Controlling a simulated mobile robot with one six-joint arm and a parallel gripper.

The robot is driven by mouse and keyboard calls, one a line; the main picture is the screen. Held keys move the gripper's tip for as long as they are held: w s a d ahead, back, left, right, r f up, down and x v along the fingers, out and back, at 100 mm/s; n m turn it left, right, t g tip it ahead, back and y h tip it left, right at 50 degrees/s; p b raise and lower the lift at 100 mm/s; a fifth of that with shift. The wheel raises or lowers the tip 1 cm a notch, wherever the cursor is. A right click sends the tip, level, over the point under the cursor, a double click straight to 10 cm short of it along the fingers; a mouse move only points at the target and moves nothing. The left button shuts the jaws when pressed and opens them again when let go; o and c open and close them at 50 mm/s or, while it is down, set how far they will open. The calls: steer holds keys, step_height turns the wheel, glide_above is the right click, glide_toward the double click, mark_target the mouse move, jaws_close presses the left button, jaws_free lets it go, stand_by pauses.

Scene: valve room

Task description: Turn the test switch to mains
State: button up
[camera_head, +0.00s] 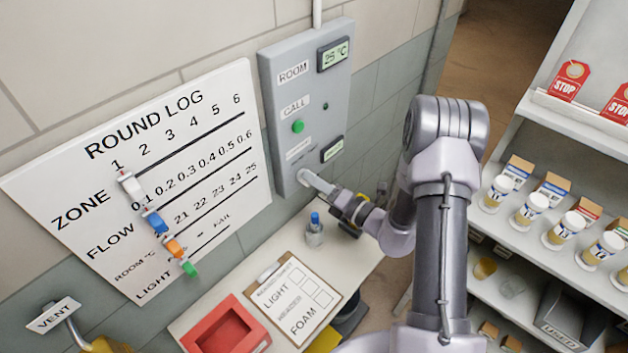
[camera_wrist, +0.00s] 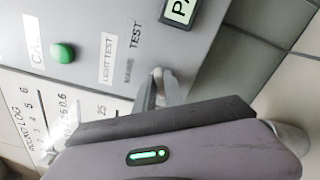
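The grey wall panel (camera_head: 312,120) carries the test switch at its lower end. My gripper (camera_head: 312,182) reaches the panel's lower edge there, and its fingers cover most of the switch. In the wrist view my gripper's fingertips (camera_wrist: 160,88) are against or very near the panel, around a small pale part. Whether they clamp it is unclear. The label TEST (camera_wrist: 137,33) shows beside the fingers, with a smaller blurred label below it and a LIGHT TEST label (camera_wrist: 107,58) nearby. The switch's pointing direction is hidden.
A green call button (camera_head: 298,126) and displays, one reading 25 °C (camera_head: 334,55), share the panel. The round log board (camera_head: 150,180) hangs left. A shelf below holds a small bottle (camera_head: 314,232), a clipboard (camera_head: 293,298) and a red tray (camera_head: 225,328). Shelving with jars stands right.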

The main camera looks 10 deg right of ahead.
jaws_close()
steer(key=shift+n, duration=0.3)
steer(key=shift+s+a+n+b, duration=0.1)
steer(key=shift+n+b, duration=4)
steer(key=shift+n, duration=1.6)
steer(key=o, duration=0.6)
jaws_free()
steer(key=shift+r, duration=0.1)
steer(key=shift+c, duration=0.2)
